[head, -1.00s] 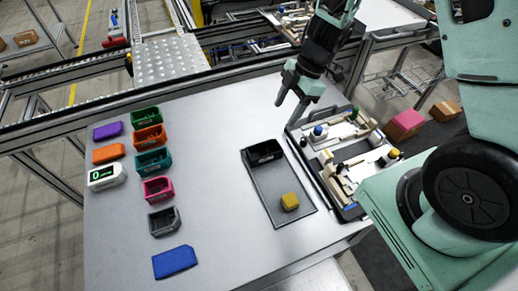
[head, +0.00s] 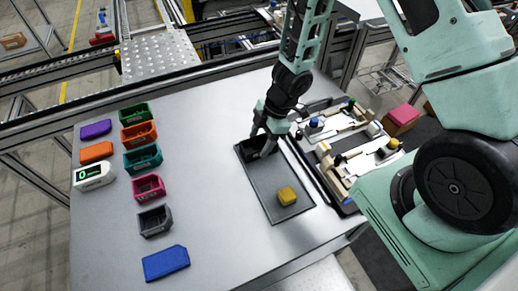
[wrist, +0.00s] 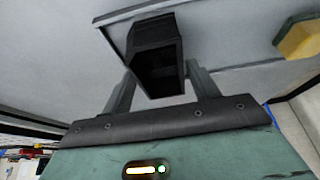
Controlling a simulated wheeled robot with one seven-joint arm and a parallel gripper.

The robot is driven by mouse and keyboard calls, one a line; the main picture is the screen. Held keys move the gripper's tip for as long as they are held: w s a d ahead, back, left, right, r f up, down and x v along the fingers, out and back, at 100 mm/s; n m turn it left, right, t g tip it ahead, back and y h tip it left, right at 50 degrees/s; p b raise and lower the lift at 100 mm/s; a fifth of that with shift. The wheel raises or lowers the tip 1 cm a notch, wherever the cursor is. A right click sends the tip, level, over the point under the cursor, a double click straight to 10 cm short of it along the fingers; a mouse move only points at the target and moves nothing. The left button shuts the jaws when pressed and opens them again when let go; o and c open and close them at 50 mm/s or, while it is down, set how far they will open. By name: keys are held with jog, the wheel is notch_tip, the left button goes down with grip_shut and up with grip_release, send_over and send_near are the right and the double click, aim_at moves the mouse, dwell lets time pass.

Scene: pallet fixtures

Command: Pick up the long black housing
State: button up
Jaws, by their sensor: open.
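The long black housing (wrist: 155,48) is an open, hollow black box at the far end of a flat grey tray (head: 276,190). It also shows in the head view (head: 247,151), partly hidden by my gripper. My gripper (head: 262,136) is open and right at the housing. In the wrist view my gripper (wrist: 160,85) has one finger on each side of the housing's near end. I cannot tell whether the fingers touch it.
A yellow block (head: 287,196) lies on the same tray. A fixture pallet (head: 350,150) with several parts stands right of the tray. Several coloured housings and covers, such as the blue cover (head: 166,263), stand at the left. The table between is clear.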

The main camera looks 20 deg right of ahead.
jog(key=shift+a+f, duration=0.25)
jog(key=shift+f, duration=0.35)
jog(key=c, duration=0.8)
